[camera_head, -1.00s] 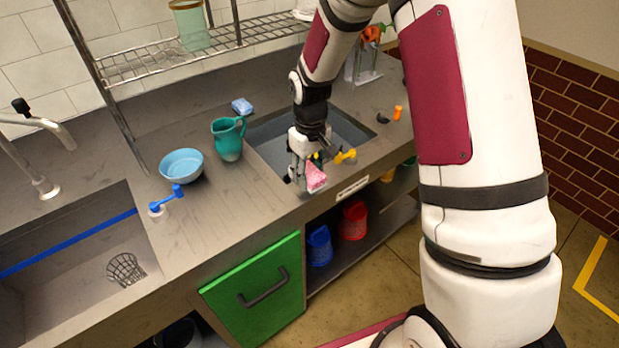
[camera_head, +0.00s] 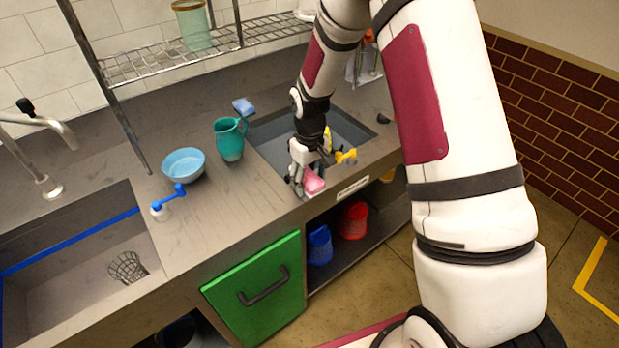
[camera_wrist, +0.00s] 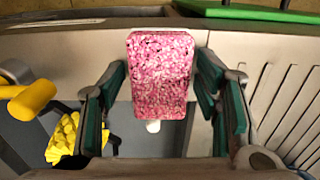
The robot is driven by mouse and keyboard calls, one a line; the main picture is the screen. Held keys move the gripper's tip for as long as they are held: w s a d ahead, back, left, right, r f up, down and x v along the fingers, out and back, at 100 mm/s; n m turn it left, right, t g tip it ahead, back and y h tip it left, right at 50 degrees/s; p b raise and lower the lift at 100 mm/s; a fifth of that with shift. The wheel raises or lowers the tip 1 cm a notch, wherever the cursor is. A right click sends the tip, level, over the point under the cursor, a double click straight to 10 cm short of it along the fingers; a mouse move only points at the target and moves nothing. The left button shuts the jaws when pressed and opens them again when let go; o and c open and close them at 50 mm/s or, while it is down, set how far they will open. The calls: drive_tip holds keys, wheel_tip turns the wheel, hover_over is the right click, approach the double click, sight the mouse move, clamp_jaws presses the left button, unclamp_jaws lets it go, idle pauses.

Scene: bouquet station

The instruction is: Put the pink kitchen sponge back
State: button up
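The pink kitchen sponge (camera_head: 314,182) is at my gripper's fingertips, over the front rim of the grey right-hand basin (camera_head: 352,124). In the wrist view the speckled pink sponge (camera_wrist: 160,75) lies between the teal-padded fingers, with its far end reaching over the counter edge. In the head view my gripper (camera_head: 305,180) points down, and my arm hides part of the basin.
A yellow tap handle (camera_head: 346,156) and a bumpy yellow object (camera_wrist: 63,138) are close to my gripper. A teal jug (camera_head: 229,140), blue sponge (camera_head: 243,107) and blue bowl (camera_head: 183,164) stand left. A green door (camera_head: 256,287) is below the counter.

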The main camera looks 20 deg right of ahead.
sight(310, 178)
wheel_tip(310, 178, up, 13)
drive_tip(key=s+r+m+t, duration=0.1)
drive_tip(key=s+r+t, duration=0.1)
drive_tip(key=s+r, duration=1)
drive_tip(key=s+r+m+t, duration=0.1)
drive_tip(key=s+r, duration=0.2)
drive_tip(key=s, duration=0.4)
drive_tip(key=s+r+m+t, duration=0.1)
drive_tip(key=s+r+t, duration=0.1)
drive_tip(key=s, duration=0.6)
drive_tip(key=shift+r+m+b, duration=0.3)
drive_tip(key=shift+r+b, duration=0.1)
drive_tip(key=shift+r, duration=0.4)
drive_tip(key=shift+d, duration=0.1)
